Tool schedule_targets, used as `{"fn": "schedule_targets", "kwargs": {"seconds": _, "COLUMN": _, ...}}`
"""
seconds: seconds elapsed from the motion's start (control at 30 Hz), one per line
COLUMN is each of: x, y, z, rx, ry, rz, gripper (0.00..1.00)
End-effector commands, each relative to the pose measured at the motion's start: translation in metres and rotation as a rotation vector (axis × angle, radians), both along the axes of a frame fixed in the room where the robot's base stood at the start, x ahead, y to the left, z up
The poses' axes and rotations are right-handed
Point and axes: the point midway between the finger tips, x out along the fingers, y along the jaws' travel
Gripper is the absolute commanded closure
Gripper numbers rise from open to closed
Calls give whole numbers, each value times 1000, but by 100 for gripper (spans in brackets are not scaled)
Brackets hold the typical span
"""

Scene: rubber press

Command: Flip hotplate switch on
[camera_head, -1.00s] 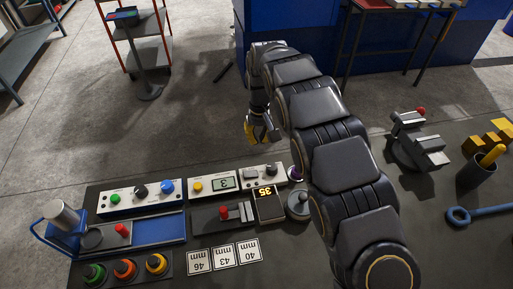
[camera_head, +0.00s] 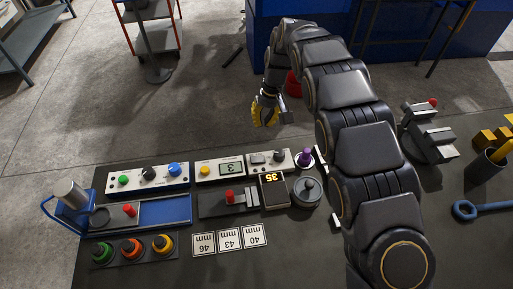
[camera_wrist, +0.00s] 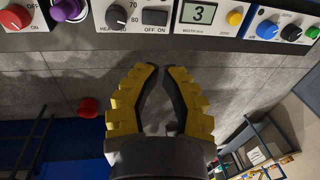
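The white hotplate control panel (camera_head: 268,161) stands at the far edge of the bench. In the wrist view it carries a black dial (camera_wrist: 116,17) marked 70 and 80, and a small dark switch (camera_wrist: 155,17) above the words OFF ON. I cannot tell which way the switch is set. My gripper (camera_head: 266,112) is beyond the panel in the head view, apart from it. In the wrist view its yellow-padded fingers (camera_wrist: 162,72) are parted with nothing between them.
Beside the switch is a display panel (camera_head: 231,169) reading 3. A purple knob (camera_head: 305,157) and a red knob (camera_wrist: 14,18) stand on the other side. A round grey lidded piece (camera_head: 308,191) and a scale (camera_head: 273,191) reading 35 are nearer on the bench.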

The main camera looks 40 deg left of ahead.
Motion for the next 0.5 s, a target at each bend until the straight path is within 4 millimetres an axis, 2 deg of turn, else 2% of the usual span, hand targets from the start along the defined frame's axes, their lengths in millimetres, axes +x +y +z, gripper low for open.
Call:
{"fn": "schedule_targets", "kwargs": {"seconds": 0.17, "x": -2, "y": 2, "z": -15, "rx": -1, "ry": 0, "rz": 0, "gripper": 100}}
{"fn": "schedule_targets", "kwargs": {"seconds": 0.5, "x": -11, "y": 9, "z": -86, "rx": -4, "ry": 3, "rz": 2, "gripper": 100}}
